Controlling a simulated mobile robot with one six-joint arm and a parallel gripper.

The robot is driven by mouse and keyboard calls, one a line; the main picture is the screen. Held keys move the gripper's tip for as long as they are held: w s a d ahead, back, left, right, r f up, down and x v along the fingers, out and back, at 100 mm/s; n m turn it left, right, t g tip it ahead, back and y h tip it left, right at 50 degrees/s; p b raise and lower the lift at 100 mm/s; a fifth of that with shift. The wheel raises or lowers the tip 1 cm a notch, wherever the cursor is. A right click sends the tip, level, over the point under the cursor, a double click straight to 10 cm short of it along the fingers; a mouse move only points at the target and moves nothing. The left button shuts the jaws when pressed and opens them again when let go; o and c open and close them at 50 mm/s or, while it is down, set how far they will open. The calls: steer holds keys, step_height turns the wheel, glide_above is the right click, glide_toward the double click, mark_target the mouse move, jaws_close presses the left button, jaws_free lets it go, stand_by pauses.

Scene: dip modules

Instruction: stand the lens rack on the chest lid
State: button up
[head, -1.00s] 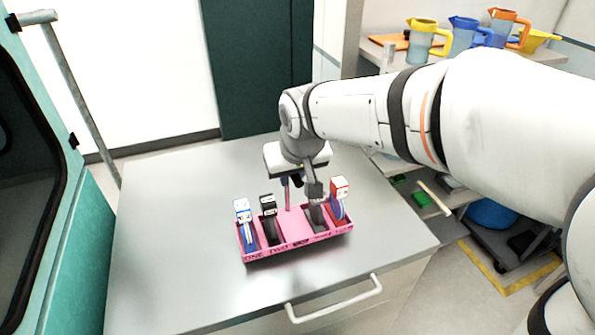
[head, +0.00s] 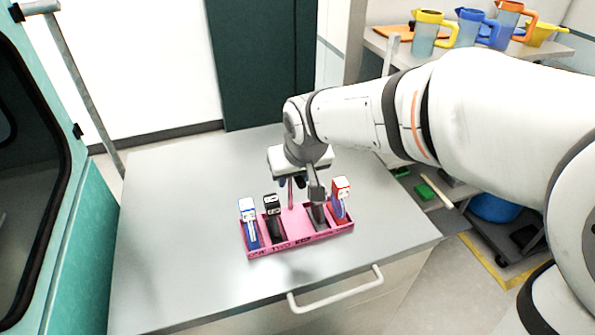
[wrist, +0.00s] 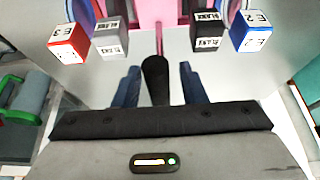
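The pink lens rack (head: 300,238) appears to stand upright on the grey chest lid (head: 170,210), near its front. It holds a blue-white module (head: 249,222), a black one (head: 272,217), a grey one (head: 317,208) and a red-topped one (head: 340,199). A pink post (head: 291,197) rises from its middle. My gripper (head: 300,182) is over the rack at the post's top. In the wrist view its blue fingers (wrist: 159,70) stand open on either side of the post's black knob (wrist: 155,82), with a narrow gap at each side. The rack's underside is hidden.
A white handle (head: 337,291) is on the chest's front. The lid is clear to the left of and behind the rack. A teal cabinet (head: 82,250) stands at the left. A side table at the back right bears jugs (head: 467,30). A low trolley (head: 510,225) stands at the right.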

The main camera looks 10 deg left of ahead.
steer(key=shift+r, duration=0.1)
steer(key=b+v, duration=0.1)
steer(key=v, duration=1.1)
steer(key=shift+d+r+b, duration=0.1)
steer(key=shift+b, duration=0.2)
steer(key=s+d+f+m+h, duration=0.1)
steer(key=s+d+f+m, duration=0.2)
steer(key=d, duration=0.9)
steer(key=s+d+f+m+g+h, duration=0.1)
steer(key=s+d+f+m, duration=0.2)
steer(key=s+d+f, duration=0.3)
steer(key=d+f, duration=0.3)
steer(key=d, duration=0.3)
steer(key=shift+d+f, duration=0.2)
steer(key=shift+f, duration=0.1)
steer(key=shift+s, duration=0.1)
